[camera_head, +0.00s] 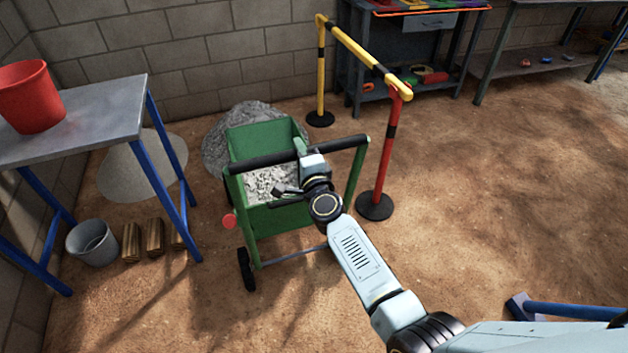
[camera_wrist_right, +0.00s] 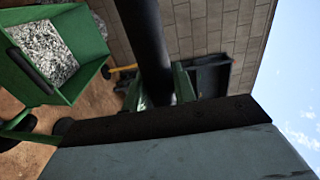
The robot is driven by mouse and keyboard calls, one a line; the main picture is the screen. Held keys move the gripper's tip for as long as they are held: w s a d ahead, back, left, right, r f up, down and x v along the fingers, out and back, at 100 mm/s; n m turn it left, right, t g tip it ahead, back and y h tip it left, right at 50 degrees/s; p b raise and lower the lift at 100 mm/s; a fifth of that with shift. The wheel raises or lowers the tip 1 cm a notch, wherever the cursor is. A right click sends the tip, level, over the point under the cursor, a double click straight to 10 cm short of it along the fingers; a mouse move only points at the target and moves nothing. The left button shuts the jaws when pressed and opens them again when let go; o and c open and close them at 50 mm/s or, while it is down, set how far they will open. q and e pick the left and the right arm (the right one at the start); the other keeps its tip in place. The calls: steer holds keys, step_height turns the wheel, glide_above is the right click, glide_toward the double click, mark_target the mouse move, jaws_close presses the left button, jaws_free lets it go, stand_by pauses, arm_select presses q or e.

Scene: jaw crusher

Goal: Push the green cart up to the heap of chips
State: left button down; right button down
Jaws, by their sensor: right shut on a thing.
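The green cart (camera_head: 285,228) stands on the dirt floor, with grey chips (camera_head: 270,184) in its tub. Its black handle bar (camera_head: 262,161) runs across the near side. My right gripper (camera_head: 311,160) is shut on the handle bar, right of its middle. In the right wrist view the dark bar (camera_wrist_right: 148,45) runs into the gripper, and the green tub (camera_wrist_right: 85,40) shows at the left. The grey heap of chips (camera_head: 215,146) lies just behind the cart, partly hidden by the tub. I cannot tell whether they touch. My left gripper is out of view.
A yellow and black barrier (camera_head: 352,45) with a red post (camera_head: 388,150) stands close on the right. A table (camera_head: 75,125) with a red bucket (camera_head: 30,95) is on the left. A metal bucket (camera_head: 93,243) and brass cylinders (camera_head: 155,240) stand below it. Open floor lies right.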

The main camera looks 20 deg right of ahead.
steer(key=shift+w+f, duration=0.15)
steer(key=shift+f, duration=0.5)
steer(key=shift+r, duration=0.15)
steer(key=shift+s+r, duration=0.25)
steer(key=shift+s, duration=0.05)
steer(key=shift+s+r, duration=0.1)
steer(key=shift+s, duration=0.05)
steer(key=c, duration=1.3)
jaws_free()
steer(key=shift+w, duration=0.2)
steer(key=o, duration=0.3)
steer(key=shift+r, duration=0.1)
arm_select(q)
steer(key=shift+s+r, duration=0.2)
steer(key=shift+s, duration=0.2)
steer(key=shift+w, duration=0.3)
